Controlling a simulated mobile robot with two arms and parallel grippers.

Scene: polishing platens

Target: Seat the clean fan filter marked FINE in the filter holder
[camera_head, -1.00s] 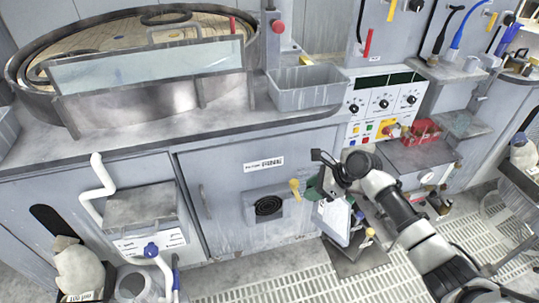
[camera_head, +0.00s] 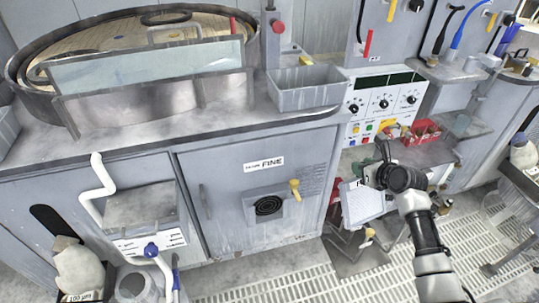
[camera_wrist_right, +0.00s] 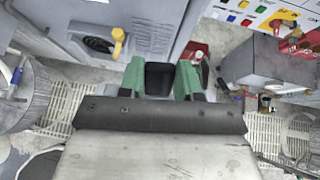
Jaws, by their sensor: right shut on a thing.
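My right gripper (camera_head: 376,176) is in front of the cabinet's right side, below the control panel. In the right wrist view its green fingers (camera_wrist_right: 160,80) are shut on a dark piece (camera_wrist_right: 160,76). In the head view a pale, finely gridded panel (camera_head: 362,204), apparently the filter, hangs just below and left of the gripper; no marking on it is readable. The likely filter holder, a grey box with a round dark grille (camera_head: 268,206), is on the cabinet door under a label reading FINE (camera_head: 263,164). The gripper is to its right, apart from it. My left gripper is out of view.
A yellow handle (camera_head: 295,189) projects beside the grille. A low stand (camera_head: 352,256) is on the grated floor below the gripper. A grey tray (camera_head: 306,88) is on the worktop.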

